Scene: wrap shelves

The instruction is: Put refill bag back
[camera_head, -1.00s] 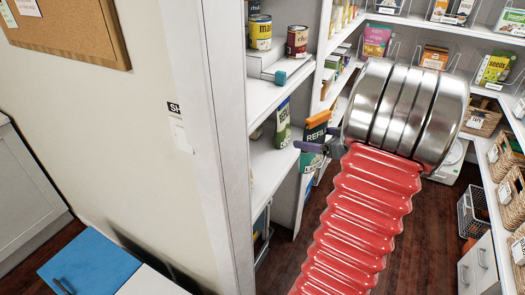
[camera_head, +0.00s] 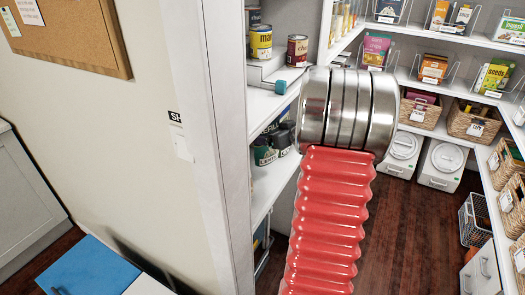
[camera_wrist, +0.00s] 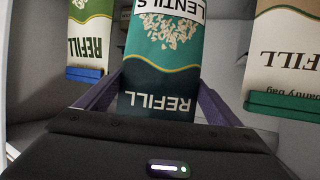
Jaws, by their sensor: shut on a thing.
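In the wrist view, a teal and white refill bag (camera_wrist: 160,70) printed "LENTILS" and "REFILL" stands between the two purple fingers of my gripper (camera_wrist: 158,98). The fingers are shut on its sides, and its lettering is upside down in this view. Its far end runs out of the picture. In the head view my own red and metal arm hides the gripper.
In the wrist view, a green refill bag (camera_wrist: 90,35) with a blue clip is at left, and a brown and cream one (camera_wrist: 287,50) with a green clip at right. In the head view, dark items (camera_head: 264,152) stand on the white shelf (camera_head: 268,185); cans (camera_head: 261,40) are above.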

